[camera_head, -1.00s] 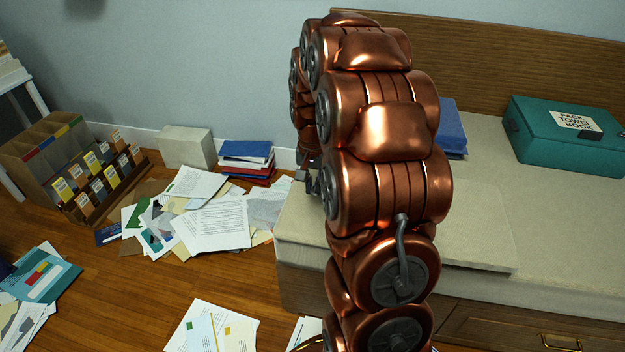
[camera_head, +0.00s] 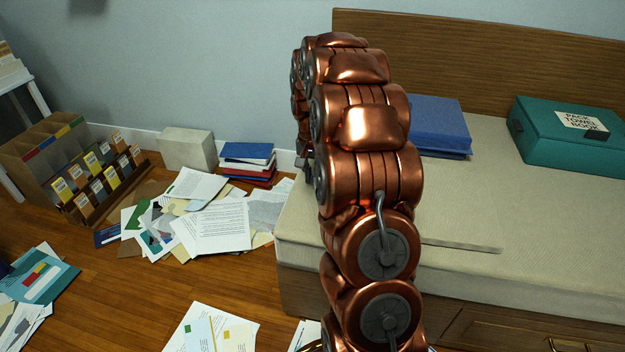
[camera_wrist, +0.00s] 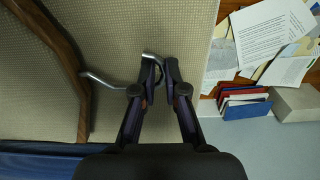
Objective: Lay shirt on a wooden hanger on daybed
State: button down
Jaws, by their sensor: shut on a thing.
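In the wrist view, my gripper (camera_wrist: 159,78) is shut on the bent metal hook (camera_wrist: 108,81) of the hanger. The hanger's brown wooden bar (camera_wrist: 62,50) runs down the left side, over pale woven cloth. I cannot clearly tell a shirt from the cloth around the hanger. The daybed (camera_head: 560,240) has a cream mattress, a wooden back and a drawer front. In the head view, my copper arm reaches over its left end and hides most of the gripper and the hanger. A pale flat panel (camera_head: 460,220) shows right of the arm; I cannot tell what it is.
A blue folder stack (camera_head: 440,125) and a teal box (camera_head: 565,140) lie at the daybed's back. Books (camera_head: 246,160), a pale block (camera_head: 187,149), scattered papers (camera_head: 212,228) and a card organizer (camera_head: 75,165) are on the floor at left. The mattress front right is clear.

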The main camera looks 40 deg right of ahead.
jog(key=shift+f, duration=0.5)
jog(key=c, duration=1.2)
grip_release()
jog(key=shift+r, duration=0.1)
notch_tip(320, 180, up, 12)
jog(key=p, duration=0.3)
jog(key=s+a+r+n+g, duration=0.15)
jog(key=s+a+n, duration=0.45)
jog(key=s+a, duration=1)
jog(key=s+a+f+n, duration=0.1)
jog(key=s+a, duration=0.2)
jog(key=s, duration=0.3)
jog(key=s+a+f+n+g, duration=0.1)
jog(key=s+a+n, duration=0.1)
jog(key=s+a, duration=0.2)
jog(key=s+a+f+n+g, duration=0.1)
jog(key=s+a+f, duration=0.1)
jog(key=s, duration=0.6)
jog(key=shift+s+a, duration=0.35)
jog(key=shift+a, duration=0.45)
jog(key=shift+r, duration=0.1)
